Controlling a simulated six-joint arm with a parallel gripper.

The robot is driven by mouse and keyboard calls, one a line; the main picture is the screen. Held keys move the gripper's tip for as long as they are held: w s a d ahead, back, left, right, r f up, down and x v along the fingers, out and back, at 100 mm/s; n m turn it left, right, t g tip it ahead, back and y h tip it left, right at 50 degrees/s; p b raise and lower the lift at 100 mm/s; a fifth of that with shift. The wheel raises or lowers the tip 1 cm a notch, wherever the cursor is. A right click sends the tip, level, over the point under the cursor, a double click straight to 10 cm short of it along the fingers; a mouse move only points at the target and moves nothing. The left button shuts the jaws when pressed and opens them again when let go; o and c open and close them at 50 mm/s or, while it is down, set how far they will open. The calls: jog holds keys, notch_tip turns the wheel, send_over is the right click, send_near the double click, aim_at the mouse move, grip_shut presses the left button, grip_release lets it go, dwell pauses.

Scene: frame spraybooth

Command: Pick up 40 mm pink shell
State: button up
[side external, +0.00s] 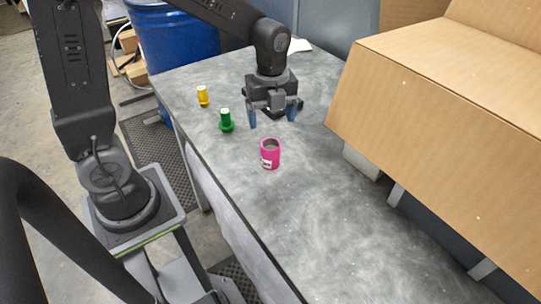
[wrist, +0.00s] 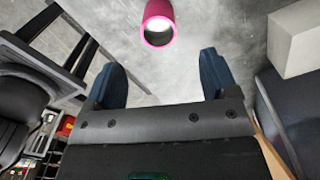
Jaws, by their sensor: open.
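The pink shell (side external: 270,156) is a short, hollow cylinder with an open top and a white label low on its side. It stands upright on the grey table (side external: 330,215). In the wrist view the shell (wrist: 158,18) shows at the top centre, beyond the fingertips, with its open rim facing me. My gripper (side external: 275,118) is open and empty above the table, behind the shell in the side view and apart from it. Its two blue fingers (wrist: 160,75) stand wide apart in the wrist view, with only grey surface between them.
A green piece (side external: 226,121) and a yellow piece (side external: 203,96) stand on the table to the left of my gripper. A large cardboard-coloured box structure (side external: 440,110) borders the right side. A blue drum (side external: 175,40) stands behind the table. The table's front part is clear.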

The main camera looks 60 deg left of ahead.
aim_at(271, 145)
notch_tip(271, 145, down, 9)
jog(key=shift+s+d+r, duration=0.1)
jog(key=shift+s, duration=0.05)
dwell(0.4)
jog(key=c, duration=1)
